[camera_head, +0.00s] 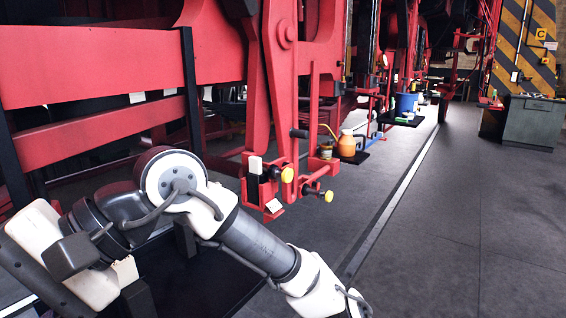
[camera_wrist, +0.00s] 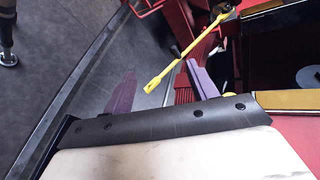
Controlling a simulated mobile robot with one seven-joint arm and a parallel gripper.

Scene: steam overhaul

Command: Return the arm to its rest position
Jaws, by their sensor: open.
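My arm reaches from the lower left of the head view, and its far end (camera_head: 318,290) runs down to the bottom edge. The gripper's fingers cannot be made out there. In the wrist view, my gripper (camera_wrist: 163,86) shows two purple-grey fingers spread wide apart. It is open, and nothing is held between them. A yellow rod with a ringed end (camera_wrist: 185,55) shows beyond the fingers, crossing the gap between them. A red ribbed part (camera_wrist: 184,90) lies beside the right finger. I cannot tell the distance to either.
Red machinery (camera_head: 90,65) stands close behind my arm. A red bracket with yellow knobs (camera_head: 328,196) juts out near it. An orange container (camera_head: 346,144) and a blue bucket (camera_head: 405,103) stand farther back. A grey cabinet (camera_head: 533,121) is at right. The grey floor (camera_head: 450,230) is clear.

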